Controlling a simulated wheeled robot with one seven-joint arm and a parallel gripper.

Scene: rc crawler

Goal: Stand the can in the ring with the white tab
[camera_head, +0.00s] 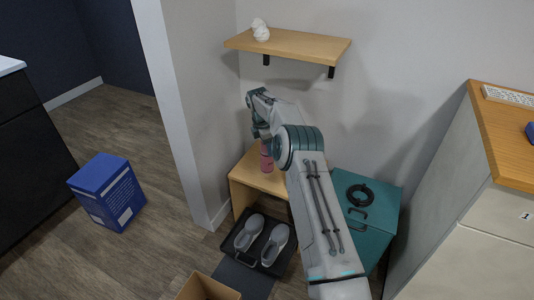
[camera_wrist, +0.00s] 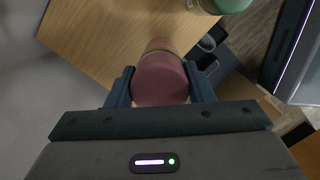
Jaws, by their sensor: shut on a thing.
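A pinkish-red can (camera_head: 266,160) is at the small wooden table, upright in the head view. In the wrist view the can (camera_wrist: 161,80) sits between the two fingers of my gripper (camera_wrist: 160,86), which is shut on it. In the head view my gripper (camera_head: 264,138) is over the table, partly hidden by my arm. I cannot tell whether the can's base touches the tabletop. I see no ring with a white tab in either view; part of the tabletop is hidden behind my arm.
The wooden table (camera_head: 245,178) stands by the wall under a shelf (camera_head: 300,46). A green round thing (camera_wrist: 232,4) is cut off at the wrist view's top. A tray with grey shoes (camera_head: 262,240) lies in front; a teal box (camera_head: 385,203) stands right.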

